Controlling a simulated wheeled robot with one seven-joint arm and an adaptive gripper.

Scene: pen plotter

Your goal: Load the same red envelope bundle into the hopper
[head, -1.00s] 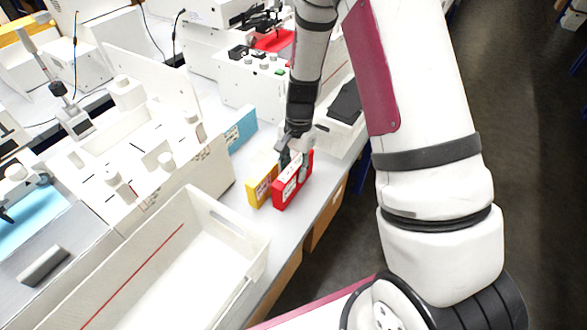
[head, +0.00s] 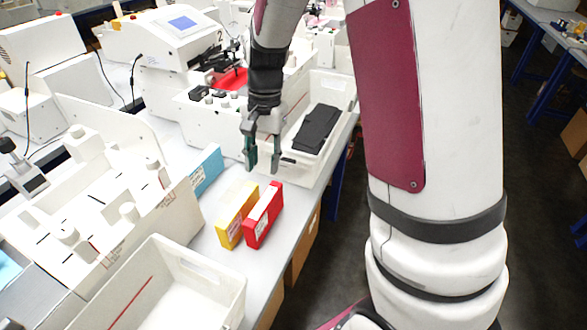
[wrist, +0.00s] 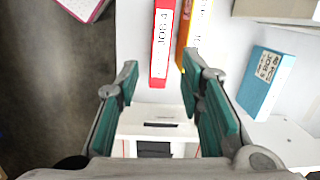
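The red envelope bundle (head: 263,216) stands on the grey table, right beside a yellow bundle (head: 237,215). The red bundle also shows at the top of the wrist view (wrist: 161,45), with a white label. A blue bundle (head: 207,171) stands further back by the white machine. My gripper (head: 262,168) is open and empty, behind and above the red bundle, apart from it. In the wrist view its teal finger pads (wrist: 163,85) are spread with nothing between them. I cannot tell which machine part is the hopper.
A white machine with posts (head: 120,215) stands at the left. An empty white tray (head: 225,290) is at the front. A white bin (head: 335,165) with a black item (head: 317,128) lies behind the bundles. The table's right edge is close to the red bundle.

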